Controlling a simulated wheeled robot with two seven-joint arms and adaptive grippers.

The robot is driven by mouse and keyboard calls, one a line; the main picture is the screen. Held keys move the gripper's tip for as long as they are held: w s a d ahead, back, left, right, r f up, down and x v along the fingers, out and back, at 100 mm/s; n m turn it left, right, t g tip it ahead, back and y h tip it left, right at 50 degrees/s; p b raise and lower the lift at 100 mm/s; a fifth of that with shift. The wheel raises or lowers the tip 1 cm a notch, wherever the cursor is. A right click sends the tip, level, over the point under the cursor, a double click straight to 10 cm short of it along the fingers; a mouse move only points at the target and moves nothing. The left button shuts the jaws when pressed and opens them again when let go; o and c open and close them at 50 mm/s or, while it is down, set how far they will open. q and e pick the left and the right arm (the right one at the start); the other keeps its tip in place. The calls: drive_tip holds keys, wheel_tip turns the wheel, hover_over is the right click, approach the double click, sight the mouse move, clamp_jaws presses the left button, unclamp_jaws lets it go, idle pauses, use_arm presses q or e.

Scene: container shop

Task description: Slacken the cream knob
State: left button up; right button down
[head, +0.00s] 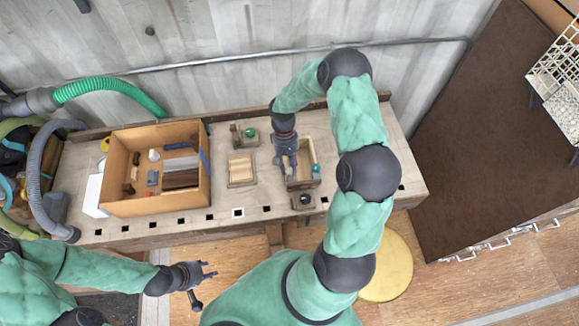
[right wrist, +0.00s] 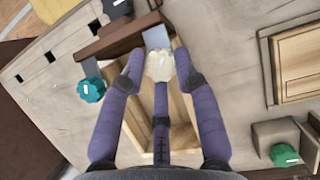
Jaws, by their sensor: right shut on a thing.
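The cream knob (right wrist: 160,66) shows in the right wrist view, at one end of an open wooden box (right wrist: 145,120), near a grey plate (right wrist: 156,37). My right gripper (right wrist: 159,75) has its fingers closed around the knob, two at the sides and one below. In the head view my right gripper (head: 287,163) reaches down over the box (head: 309,152) and hides the knob. My left gripper (head: 207,286) is open and empty in front of the bench.
A teal knob (right wrist: 91,90) sits beside the box. A block with a green knob (right wrist: 285,155) and a framed wooden panel (right wrist: 298,62) lie nearby. A large carton (head: 117,153) with several items stands on the left of the workbench (head: 378,185). The bench's right end is clear.

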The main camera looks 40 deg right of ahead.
drive_tip(key=shift+s+n, duration=0.15)
drive_tip(key=shift+n, duration=0.45)
drive_tip(key=c, duration=1)
unclamp_jaws()
drive_tip(key=shift+o, duration=0.2)
drive_tip(key=shift+w+d+r+h, duration=0.1)
drive_tip(key=shift+w+r+h, duration=0.2)
drive_tip(key=shift+r, duration=0.2)
drive_tip(key=v, duration=1)
drive_tip(key=shift+w+r, duration=0.3)
